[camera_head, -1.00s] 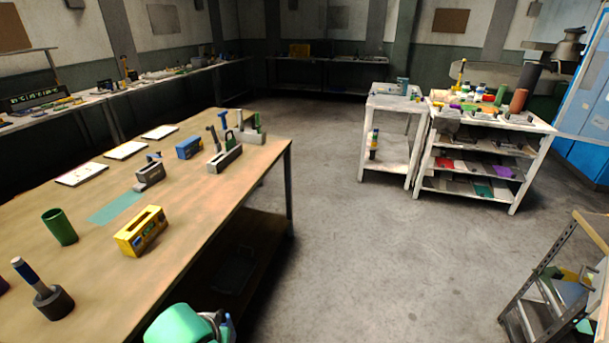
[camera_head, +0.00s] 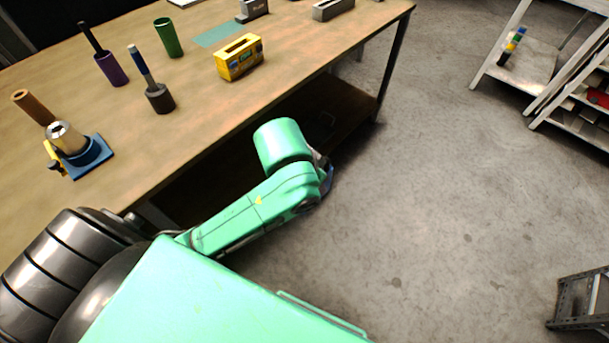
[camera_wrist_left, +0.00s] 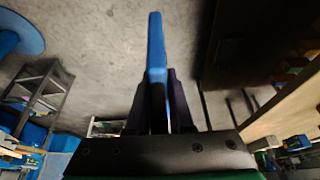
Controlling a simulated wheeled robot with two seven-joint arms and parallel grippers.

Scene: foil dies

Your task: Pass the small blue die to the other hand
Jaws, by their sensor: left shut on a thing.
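My left gripper (camera_wrist_left: 157,95) is shut on the small blue die (camera_wrist_left: 155,45). In the left wrist view the die shows narrow, nearly edge-on, and sticks out past the dark fingertips. In the head view a sliver of the blue die (camera_head: 329,181) shows beyond my green wrist, which hides most of the gripper. The die is held in the air beside the workbench's front edge, above the floor. My right gripper is in neither view.
The wooden workbench (camera_head: 190,130) fills the upper left. On it stand a yellow slotted block (camera_head: 239,60), a green cup (camera_head: 168,37), a purple holder (camera_head: 112,69) and a blue-based stand (camera_head: 88,160). Open floor lies right, with a white shelf (camera_head: 548,75) beyond.

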